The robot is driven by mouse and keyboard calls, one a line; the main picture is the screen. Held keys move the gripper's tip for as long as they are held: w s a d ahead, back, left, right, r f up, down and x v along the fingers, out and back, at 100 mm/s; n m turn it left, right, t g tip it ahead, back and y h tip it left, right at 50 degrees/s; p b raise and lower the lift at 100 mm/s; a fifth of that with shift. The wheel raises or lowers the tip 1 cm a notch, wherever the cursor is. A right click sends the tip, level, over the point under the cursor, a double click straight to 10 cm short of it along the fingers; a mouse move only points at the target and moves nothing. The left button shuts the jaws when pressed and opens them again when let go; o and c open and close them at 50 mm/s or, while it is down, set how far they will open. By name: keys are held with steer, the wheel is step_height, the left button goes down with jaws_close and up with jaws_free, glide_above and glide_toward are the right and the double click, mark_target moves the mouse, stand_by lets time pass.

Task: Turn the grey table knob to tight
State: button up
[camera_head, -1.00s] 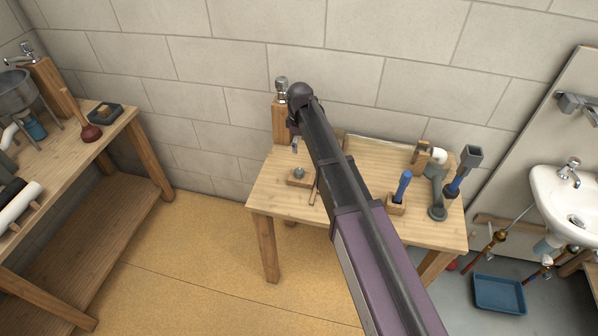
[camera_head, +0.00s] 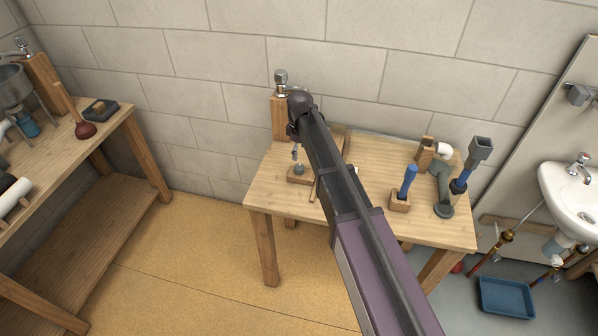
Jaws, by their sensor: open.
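The grey table knob (camera_head: 299,169) sits on a small wooden block (camera_head: 297,178) at the left side of the wooden table. My arm reaches across the table from the lower right, and its wrist hangs over the table's back left. Only a small part of my gripper (camera_head: 295,153) shows below the wrist, just above and behind the knob in the picture. It is open and appears to hold nothing. Whether its fingers touch the knob or stand around it cannot be told at this size.
A grey-topped metal fitting (camera_head: 281,80) stands on a wooden post behind the knob. A blue-handled tool (camera_head: 408,180) in a wooden holder and grey pipe pieces (camera_head: 443,195) stand at the table's right. A sink (camera_head: 572,197) is farther right. Another bench (camera_head: 112,130) stands left.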

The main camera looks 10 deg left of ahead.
mark_target(299, 166)
steer(key=shift+s+f+b, duration=0.1)
steer(key=shift+f+b, duration=3.55)
steer(key=shift+f, duration=0.25)
steer(key=c, duration=1.2)
